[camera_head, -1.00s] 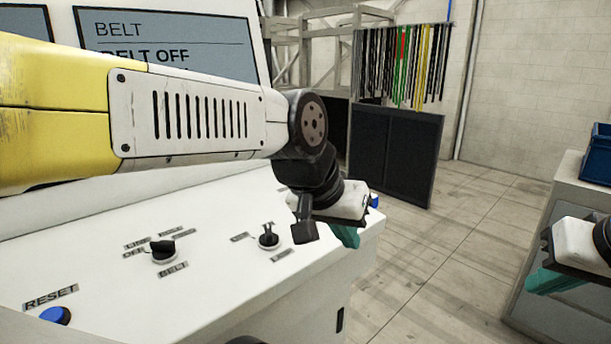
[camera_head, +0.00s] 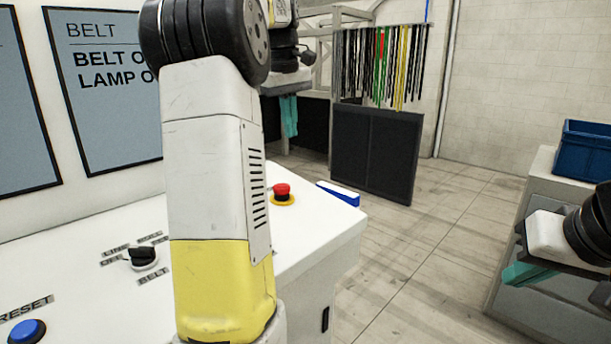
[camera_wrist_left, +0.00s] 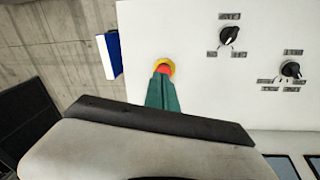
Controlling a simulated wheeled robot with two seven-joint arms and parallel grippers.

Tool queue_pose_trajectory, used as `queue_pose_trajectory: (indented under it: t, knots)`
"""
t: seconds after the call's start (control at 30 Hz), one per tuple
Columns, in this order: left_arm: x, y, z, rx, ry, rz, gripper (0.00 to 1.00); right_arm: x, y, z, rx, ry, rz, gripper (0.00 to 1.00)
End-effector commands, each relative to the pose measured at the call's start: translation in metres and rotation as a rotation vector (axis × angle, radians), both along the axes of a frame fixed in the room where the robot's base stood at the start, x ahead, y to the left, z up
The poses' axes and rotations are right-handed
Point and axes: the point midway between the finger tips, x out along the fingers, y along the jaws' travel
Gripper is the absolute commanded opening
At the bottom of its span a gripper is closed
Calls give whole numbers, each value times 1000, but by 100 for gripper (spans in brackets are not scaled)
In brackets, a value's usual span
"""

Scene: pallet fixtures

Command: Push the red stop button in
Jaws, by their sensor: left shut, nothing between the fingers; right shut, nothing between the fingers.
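The red stop button (camera_head: 282,188) stands on a yellow ring near the right end of the white console top (camera_head: 318,243). My left gripper (camera_head: 290,134) hangs above it, its teal fingers shut, empty and pointing down, with a clear gap to the button in the head view. In the left wrist view the teal fingertips (camera_wrist_left: 162,80) line up with the red button (camera_wrist_left: 163,68) and cover part of it. My right gripper (camera_head: 512,275) is shut and empty at the right edge of the head view, away from the console.
A black belt knob (camera_head: 143,258) and a blue reset button (camera_head: 27,331) are further left on the console. A blue-and-white block (camera_head: 339,194) lies at its right edge. A blue crate (camera_head: 588,151) stands on a grey cabinet at right. My left arm hides part of the console.

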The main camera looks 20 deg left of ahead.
Motion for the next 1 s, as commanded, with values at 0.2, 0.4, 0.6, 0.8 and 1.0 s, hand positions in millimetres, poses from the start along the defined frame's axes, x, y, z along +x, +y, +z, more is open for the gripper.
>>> queue_pose_trajectory:
  t: [0.2, 0.4, 0.6, 0.8, 1.0]
  knots:
    - [32, 39, -8, 8, 103, 214, 0, 0, 0, 0, 0, 0, 0, 0]
    - [37, 48, -9, 13, 128, 270, 0, 0, 0, 0, 0, 0, 0, 0]
    - [37, 48, -9, 12, 127, 269, 0, 0, 0, 0, 0, 0, 0, 0]
    - [36, 47, -14, 12, 129, 268, 0, 0, 0, 0, 0, 0, 0, 0]
    - [35, 47, -42, 11, 130, 268, 0, 0, 0, 0, 0, 0, 0, 0]
